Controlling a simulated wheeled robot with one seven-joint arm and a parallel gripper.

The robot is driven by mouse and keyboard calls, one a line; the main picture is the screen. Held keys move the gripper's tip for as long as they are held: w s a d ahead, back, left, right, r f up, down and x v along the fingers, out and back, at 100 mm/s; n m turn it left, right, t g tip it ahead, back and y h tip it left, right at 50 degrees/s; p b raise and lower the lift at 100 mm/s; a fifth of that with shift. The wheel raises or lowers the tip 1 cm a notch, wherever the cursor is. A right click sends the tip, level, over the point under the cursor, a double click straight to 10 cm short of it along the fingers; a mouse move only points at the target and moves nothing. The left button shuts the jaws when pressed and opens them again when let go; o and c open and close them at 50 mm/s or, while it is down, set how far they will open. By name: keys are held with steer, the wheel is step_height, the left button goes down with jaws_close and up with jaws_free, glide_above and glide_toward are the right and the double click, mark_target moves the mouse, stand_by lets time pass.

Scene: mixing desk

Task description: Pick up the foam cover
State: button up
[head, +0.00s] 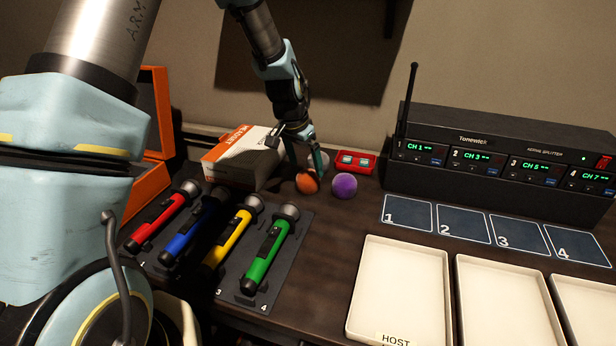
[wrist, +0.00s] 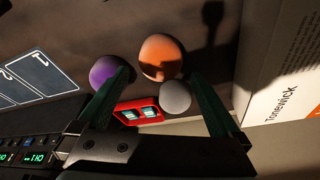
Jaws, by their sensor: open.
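Three round foam covers stand close together on the desk: an orange one (head: 307,183), a purple one (head: 344,187) and a grey one (head: 321,160). My gripper (head: 306,168) is open and points down over the orange and grey covers. In the wrist view, the orange cover (wrist: 161,57) and the grey cover (wrist: 174,97) lie between the lines of the two fingers, and the purple cover (wrist: 108,72) lies beside the left fingertip, partly hidden by it. I cannot tell whether any finger touches a cover. In the head view the gripper partly hides the grey cover.
A red case (head: 353,162) lies behind the covers. A headset box (head: 238,160) stands to their left. Several microphones lie in a dark holder (head: 232,300) in front. A black receiver rack (head: 480,155) with an antenna, numbered mats (head: 407,212) and pale trays (head: 400,290) are right.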

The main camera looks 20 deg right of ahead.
mark_target(306, 172)
steer(key=shift+a+p+x, duration=0.1)
steer(key=shift+p+x, duration=0.55)
steer(key=shift+x, duration=0.85)
steer(key=shift+a+p+x, duration=0.15)
steer(key=shift+p+x, duration=0.45)
steer(key=shift+x, duration=0.95)
steer(key=c, duration=1.2)
steer(key=shift+r, duration=0.1)
